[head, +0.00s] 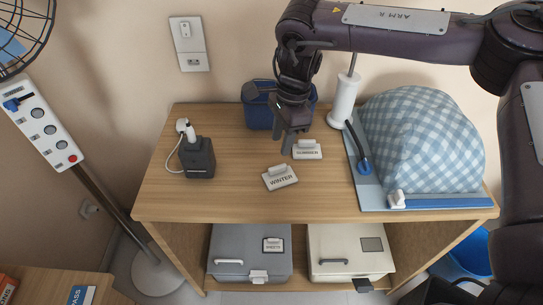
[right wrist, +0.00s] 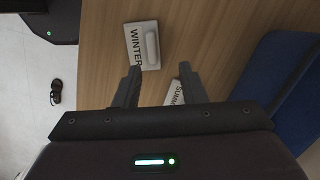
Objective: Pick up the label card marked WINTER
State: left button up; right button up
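The WINTER label card (head: 280,177) is a small white card with a raised grip bar, lying flat on the wooden table top. It also shows in the right wrist view (right wrist: 136,52), just beyond the fingertips. The SUMMER card (head: 307,152) lies behind and to the right of it; in the right wrist view (right wrist: 175,98) it is partly hidden by a finger. My right gripper (head: 283,146) points down over the table behind the WINTER card, apart from it. Its fingers (right wrist: 160,68) are open with nothing between them. My left gripper is not in view.
A blue bin (head: 258,115) stands behind my right gripper. A dark charger block (head: 198,160) with a white plug is at left. A checked cloth pile (head: 425,135) on a board and a white post (head: 344,100) are at right. Table around the WINTER card's front is clear.

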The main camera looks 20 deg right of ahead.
aim_at(278, 167)
jog(key=f, duration=0.1)
jog(key=s+f, duration=0.1)
jog(key=f, duration=0.1)
jog(key=shift+s+a+f+p, duration=0.3)
jog(key=shift+w+a+f, duration=0.1)
jog(key=shift+a+f, duration=0.1)
jog(key=shift+f, duration=1.4)
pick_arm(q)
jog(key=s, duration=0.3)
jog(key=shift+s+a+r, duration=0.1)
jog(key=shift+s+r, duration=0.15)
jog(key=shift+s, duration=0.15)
pick_arm(e)
grip_shut()
